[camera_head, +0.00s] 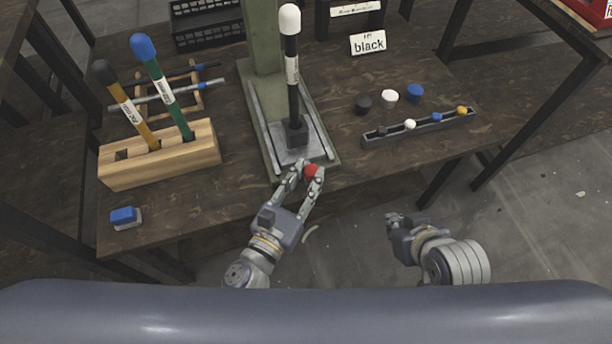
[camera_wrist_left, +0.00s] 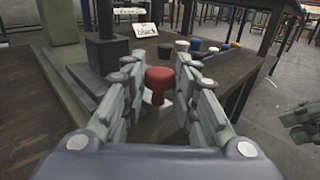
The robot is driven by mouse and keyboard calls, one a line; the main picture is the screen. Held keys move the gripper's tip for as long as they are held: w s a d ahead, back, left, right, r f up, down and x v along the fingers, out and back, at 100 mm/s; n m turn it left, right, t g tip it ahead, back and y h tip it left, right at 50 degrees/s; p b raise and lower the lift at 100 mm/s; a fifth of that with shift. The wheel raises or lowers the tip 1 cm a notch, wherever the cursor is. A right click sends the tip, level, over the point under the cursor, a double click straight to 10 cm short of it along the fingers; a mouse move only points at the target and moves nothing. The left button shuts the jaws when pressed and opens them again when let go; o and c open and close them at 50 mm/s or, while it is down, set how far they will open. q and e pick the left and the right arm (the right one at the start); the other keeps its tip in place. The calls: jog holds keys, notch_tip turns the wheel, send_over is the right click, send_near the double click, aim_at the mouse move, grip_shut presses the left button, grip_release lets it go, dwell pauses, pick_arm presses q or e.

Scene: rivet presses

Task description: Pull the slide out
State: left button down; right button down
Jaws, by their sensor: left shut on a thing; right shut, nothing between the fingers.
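The press slide (camera_head: 312,141) is a grey plate on the green press base (camera_head: 252,104), and a black tool with a white knob (camera_head: 289,19) stands upright in its dark block (camera_head: 297,133). A red knob (camera_head: 311,171) sits at the slide's front end, near the table edge. My left gripper (camera_head: 308,172) is shut on the red knob; in the left wrist view the knob (camera_wrist_left: 160,80) stands between the fingers. My right gripper (camera_head: 395,220) is shut and empty, off the table's front edge at the right.
A wooden block (camera_head: 205,150) holds tools with blue and black knobs at the left. A blue-and-white block (camera_head: 125,217) lies at the front left. A grey tray (camera_head: 385,135) with small coloured pieces and several loose caps are on the right, near a "black" sign (camera_head: 368,43).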

pick_arm(q)
jog(key=c, duration=1.4)
grip_release()
jog(key=shift+s+d+f, duration=0.1)
jog(key=shift+s+d, duration=0.05)
jog(key=shift+s, duration=0.05)
jog(key=shift+o, duration=0.5)
jog(key=shift+s, duration=0.1)
jog(key=v, duration=1.2)
